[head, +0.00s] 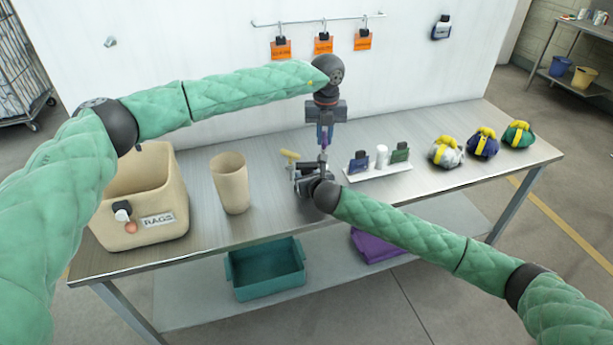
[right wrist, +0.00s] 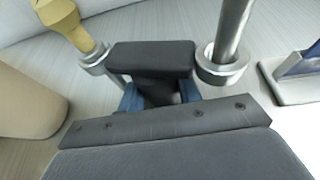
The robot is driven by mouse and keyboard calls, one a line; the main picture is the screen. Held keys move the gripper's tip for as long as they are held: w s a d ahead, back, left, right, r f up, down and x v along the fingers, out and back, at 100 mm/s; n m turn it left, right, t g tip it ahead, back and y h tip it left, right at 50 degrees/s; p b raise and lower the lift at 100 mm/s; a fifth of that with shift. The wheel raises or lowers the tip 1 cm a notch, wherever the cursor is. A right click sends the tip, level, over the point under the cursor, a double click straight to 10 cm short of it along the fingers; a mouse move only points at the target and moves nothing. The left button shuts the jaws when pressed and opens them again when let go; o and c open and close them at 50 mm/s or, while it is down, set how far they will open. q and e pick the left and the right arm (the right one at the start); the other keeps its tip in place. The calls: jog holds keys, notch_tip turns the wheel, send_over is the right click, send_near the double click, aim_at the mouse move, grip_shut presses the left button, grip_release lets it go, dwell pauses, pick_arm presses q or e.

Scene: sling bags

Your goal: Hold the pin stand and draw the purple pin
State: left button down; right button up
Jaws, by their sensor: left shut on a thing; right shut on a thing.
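The pin stand is a dark block with two metal rings, seen in the right wrist view (right wrist: 152,56); my right gripper (head: 308,176) is shut on it at the table. A yellow pin (head: 290,155) stands in the left ring and also shows in the right wrist view (right wrist: 66,20). My left gripper (head: 324,136) points down above the stand, shut on the purple pin (head: 323,143). The pin's metal shaft (right wrist: 233,28) runs down into the right ring. Its purple handle is mostly hidden by the left fingers.
A beige bin marked RAGS (head: 168,215) and a beige cup (head: 231,190) stand left. A white tray (head: 378,172) with small items sits close right of the stand. Several tied bags, one grey (head: 446,154), line the right. Orange tags (head: 322,45) hang behind.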

pick_arm(q)
jog(key=shift+r, duration=2.2)
jog(key=shift+r, duration=2)
pick_arm(e)
jog(key=o, duration=1.1)
jog(key=shift+o, duration=0.2)
jog(key=shift+s, duration=0.1)
